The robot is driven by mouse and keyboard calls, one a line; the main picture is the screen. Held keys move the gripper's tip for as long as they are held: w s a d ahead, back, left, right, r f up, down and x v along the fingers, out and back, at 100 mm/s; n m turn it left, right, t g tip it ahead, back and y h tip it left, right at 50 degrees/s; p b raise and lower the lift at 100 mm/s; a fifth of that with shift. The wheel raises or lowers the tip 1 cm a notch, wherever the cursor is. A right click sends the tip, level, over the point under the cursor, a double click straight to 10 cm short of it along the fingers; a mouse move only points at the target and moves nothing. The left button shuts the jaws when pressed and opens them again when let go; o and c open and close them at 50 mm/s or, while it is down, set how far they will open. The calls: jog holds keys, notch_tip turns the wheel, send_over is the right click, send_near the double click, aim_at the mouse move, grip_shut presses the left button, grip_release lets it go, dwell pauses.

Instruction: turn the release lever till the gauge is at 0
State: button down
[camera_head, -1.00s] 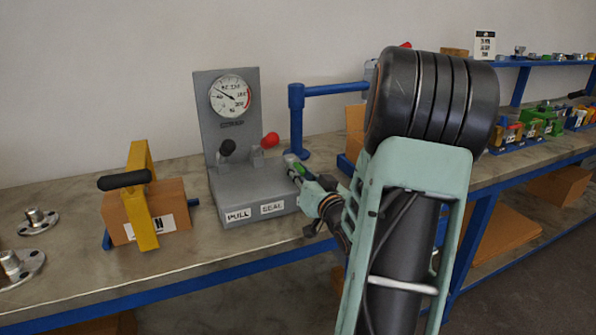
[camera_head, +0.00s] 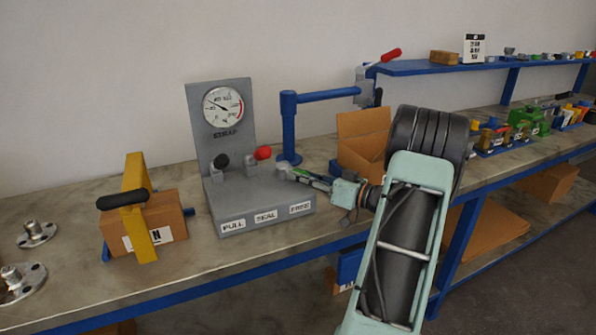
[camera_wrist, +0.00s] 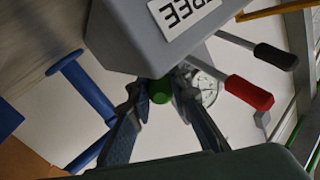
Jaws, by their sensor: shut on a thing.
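The grey strapping unit (camera_head: 265,205) stands on the bench with labels PULL, SEAL and FREE. Its round gauge (camera_head: 222,107) has the needle pointing to the upper left; the figures are too small to read surely. The green-knobbed release lever (camera_wrist: 160,90), above the FREE label, is between the fingers of my gripper (camera_wrist: 161,93) in the wrist view. My gripper (camera_head: 309,178) is shut on it at the unit's right side in the head view, where the fingers mostly hide the knob. The black lever (camera_head: 221,161) and red lever (camera_head: 263,153) stand to its left.
A blue post with an arm (camera_head: 289,125) rises behind the unit. A carton (camera_head: 145,222) with a yellow strap frame and black handle is at left, beside metal flanges (camera_head: 37,234). An open cardboard box (camera_head: 363,138) stands behind my arm.

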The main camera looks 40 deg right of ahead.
jog(key=shift+w+d+n+g+y+p, duration=0.2)
jog(key=shift+d+n+g+y, duration=0.15)
jog(key=shift+n+y, duration=0.3)
jog(key=shift+w+d+n+g+y+p, duration=0.1)
jog(key=shift+d+n+g+y+p, duration=0.1)
jog(key=shift+n+g+y, duration=0.45)
jog(key=shift+y, duration=0.4)
jog(key=c, duration=1.8)
grip_release()
jog(key=shift+o, duration=0.2)
jog(key=v, duration=1.2)
jog(key=shift+c, duration=0.2)
